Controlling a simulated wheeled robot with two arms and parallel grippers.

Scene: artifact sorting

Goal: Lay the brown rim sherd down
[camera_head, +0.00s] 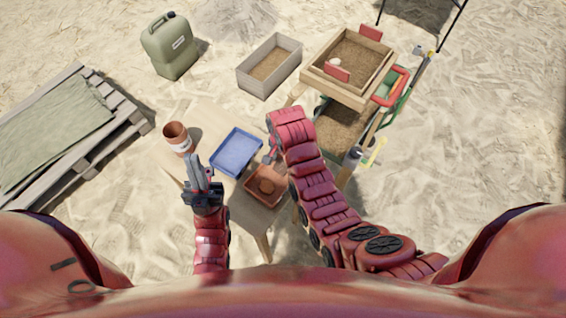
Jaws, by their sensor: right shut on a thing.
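My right gripper (269,158) points down at the upper edge of a small orange-brown tray (252,197). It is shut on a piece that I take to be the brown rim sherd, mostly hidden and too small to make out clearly. A rounded reddish-brown shape (267,187) shows inside the orange-brown tray; I cannot tell whether it touches the gripper. My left gripper (194,162) is over the left part of the small table, between a terracotta pot with a pale band (177,138) and a blue tray. I cannot tell whether its fingers are apart.
The blue tray (237,152) lies on the wooden table (207,117), left of the orange-brown tray. A sieve frame (345,95) on a stand is at the right. Behind are a grey sand box (270,66) and a green canister (169,47). A pallet (100,140) lies left.

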